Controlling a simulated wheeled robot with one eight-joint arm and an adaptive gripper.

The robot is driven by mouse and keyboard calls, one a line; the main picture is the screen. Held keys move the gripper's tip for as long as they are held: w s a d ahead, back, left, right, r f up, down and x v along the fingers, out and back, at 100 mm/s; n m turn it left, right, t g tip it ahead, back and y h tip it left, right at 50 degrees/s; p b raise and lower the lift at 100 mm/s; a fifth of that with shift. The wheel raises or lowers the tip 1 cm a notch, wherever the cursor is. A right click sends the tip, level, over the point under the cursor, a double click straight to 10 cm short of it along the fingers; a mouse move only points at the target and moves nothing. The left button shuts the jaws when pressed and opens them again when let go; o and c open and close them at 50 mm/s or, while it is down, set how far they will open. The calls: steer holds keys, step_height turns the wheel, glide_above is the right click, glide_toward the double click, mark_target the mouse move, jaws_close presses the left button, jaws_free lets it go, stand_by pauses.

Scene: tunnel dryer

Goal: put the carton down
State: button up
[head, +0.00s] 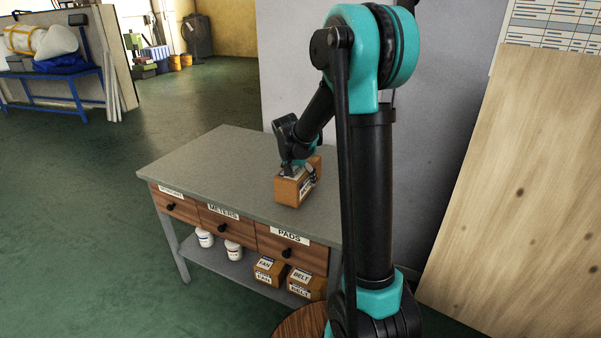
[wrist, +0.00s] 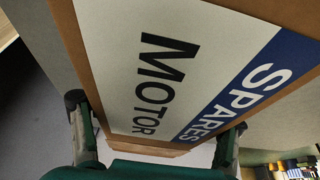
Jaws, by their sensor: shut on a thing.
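The brown carton (head: 290,192) is at the right part of the grey workbench top (head: 225,155), near its front edge. In the head view it looks upright and at the level of the top; I cannot tell whether its base touches. My gripper (head: 298,172) is shut on the carton from above. In the wrist view the carton (wrist: 185,70) fills most of the picture, with a white and blue label reading SPARES MOTOR. One finger shows on each side of it. My arm hides the bench's right end.
The left and middle of the bench top are clear. Below are labelled drawers, including METERS (head: 225,220) and PADS (head: 290,250). The lower shelf (head: 210,262) holds two white tubs and cartons marked FAN (head: 266,270) and BELT (head: 300,286). A grey wall stands behind.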

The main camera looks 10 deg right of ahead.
mark_target(297, 169)
steer(key=shift+f, duration=1.25)
steer(key=o, duration=1.9)
steer(key=v, duration=1.2)
steer(key=shift+s, duration=0.1)
steer(key=s+d+f+n+y, duration=0.1)
steer(key=s+f, duration=0.3)
steer(key=s, duration=0.4)
steer(key=s+d+f+n, duration=0.2)
steer(key=s+f+n, duration=0.1)
steer(key=s, duration=0.6)
steer(key=s+d+f+n+t+y, duration=0.1)
steer(key=s+d+f+n, duration=0.1)
steer(key=s+f, duration=0.3)
steer(key=shift+s+d+f+n+y, duration=0.15)
steer(key=shift+s+n, duration=0.15)
steer(key=shift+s, duration=0.6)
steer(key=shift+s+r+n+y, duration=0.15)
steer(key=shift+s+n, duration=0.15)
steer(key=shift+s, duration=0.6)
